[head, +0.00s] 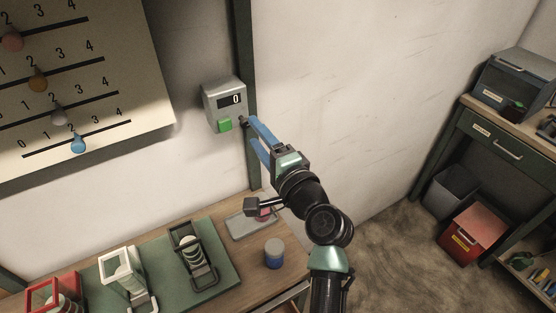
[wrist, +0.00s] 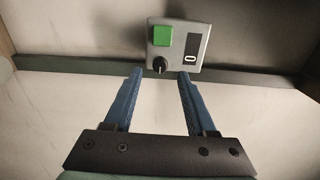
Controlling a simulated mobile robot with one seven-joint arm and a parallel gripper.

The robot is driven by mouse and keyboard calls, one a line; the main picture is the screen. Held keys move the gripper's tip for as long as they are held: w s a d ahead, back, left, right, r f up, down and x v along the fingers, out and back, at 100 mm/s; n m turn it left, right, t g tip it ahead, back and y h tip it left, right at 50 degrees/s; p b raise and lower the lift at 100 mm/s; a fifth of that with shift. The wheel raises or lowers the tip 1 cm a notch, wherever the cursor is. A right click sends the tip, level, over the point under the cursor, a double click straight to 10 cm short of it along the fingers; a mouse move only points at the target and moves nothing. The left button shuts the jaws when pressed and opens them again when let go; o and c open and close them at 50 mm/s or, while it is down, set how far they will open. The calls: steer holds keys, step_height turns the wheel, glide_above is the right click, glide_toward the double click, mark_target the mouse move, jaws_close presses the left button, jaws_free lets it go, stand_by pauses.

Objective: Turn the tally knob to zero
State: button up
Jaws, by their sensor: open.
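The tally box (head: 222,103) is a grey box on the wall, with a dark display (head: 230,101) reading 0 and a green button (head: 225,124) below it. In the wrist view the box (wrist: 203,42) also shows the green button (wrist: 164,36), the display (wrist: 191,51) with a 0, and a black knob (wrist: 159,65). My gripper (wrist: 159,72) is open, its two blue fingers apart, with the tips near the box's edge on either side of the knob. In the head view my gripper (head: 247,130) is beside the box's lower right. Whether a finger touches the knob cannot be told.
A dark green post (head: 244,50) runs up the wall behind the box. A slider board (head: 75,70) hangs to the left. The bench below holds a green mat (head: 226,268), several winding frames and a blue-grey jar (head: 274,253).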

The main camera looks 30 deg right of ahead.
steer(key=s+b, duration=0.1)
steer(key=s, duration=0.9)
steer(key=shift+d+b, duration=0.2)
steer(key=shift+b, duration=0.1)
steer(key=shift+s+f, duration=0.1)
steer(key=shift+s, duration=0.05)
